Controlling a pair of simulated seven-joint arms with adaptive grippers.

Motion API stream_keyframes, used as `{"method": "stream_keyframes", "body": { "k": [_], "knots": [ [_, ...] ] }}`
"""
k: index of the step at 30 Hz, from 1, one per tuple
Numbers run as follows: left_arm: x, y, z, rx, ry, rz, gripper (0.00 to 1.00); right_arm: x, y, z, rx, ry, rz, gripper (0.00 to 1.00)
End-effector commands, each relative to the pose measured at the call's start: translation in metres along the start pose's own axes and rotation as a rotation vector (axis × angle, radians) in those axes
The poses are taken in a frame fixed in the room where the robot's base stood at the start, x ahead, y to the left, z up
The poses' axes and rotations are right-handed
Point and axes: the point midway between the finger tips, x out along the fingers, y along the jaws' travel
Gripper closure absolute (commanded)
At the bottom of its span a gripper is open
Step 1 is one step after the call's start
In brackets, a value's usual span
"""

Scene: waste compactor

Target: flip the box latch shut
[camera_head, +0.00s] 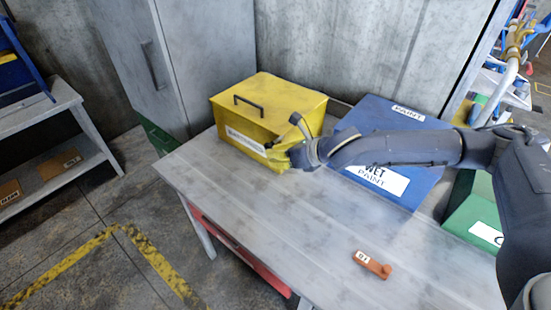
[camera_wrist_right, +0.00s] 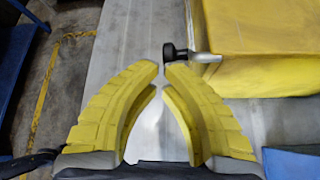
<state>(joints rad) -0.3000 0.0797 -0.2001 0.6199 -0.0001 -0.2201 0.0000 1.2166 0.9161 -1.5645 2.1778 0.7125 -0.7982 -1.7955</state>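The yellow box (camera_head: 262,108) stands at the back of the grey table, lid down, with a dark handle on top. In the right wrist view the latch's black knob and metal stem (camera_wrist_right: 180,53) stick out from the box's side (camera_wrist_right: 265,75). My right gripper (camera_head: 273,158) is at the box's front right corner. In the wrist view its yellow fingertips (camera_wrist_right: 160,70) nearly meet with nothing between them, just below the knob. Contact with the knob is unclear. My left gripper is out of view.
A blue box (camera_head: 395,150) labelled wet paint stands right of the yellow box, under my right arm. A green box (camera_head: 478,212) is further right. A small orange part (camera_head: 373,264) lies near the table's front. The table (camera_head: 270,225) is otherwise clear in front.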

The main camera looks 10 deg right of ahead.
Motion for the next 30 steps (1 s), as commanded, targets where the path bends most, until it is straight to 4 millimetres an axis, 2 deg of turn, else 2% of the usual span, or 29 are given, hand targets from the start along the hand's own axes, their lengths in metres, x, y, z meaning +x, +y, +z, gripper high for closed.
{"method": "stream_keyframes", "body": {
  "k": [9, 30],
  "knots": [
    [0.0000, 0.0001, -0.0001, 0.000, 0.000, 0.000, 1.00, -0.0007, 0.0016, 0.0083, 0.000, -0.001, 0.000, 1.00],
    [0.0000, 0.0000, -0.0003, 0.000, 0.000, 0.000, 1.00, -0.0007, 0.0017, 0.0085, 0.000, 0.000, 0.000, 1.00]
  ]
}}
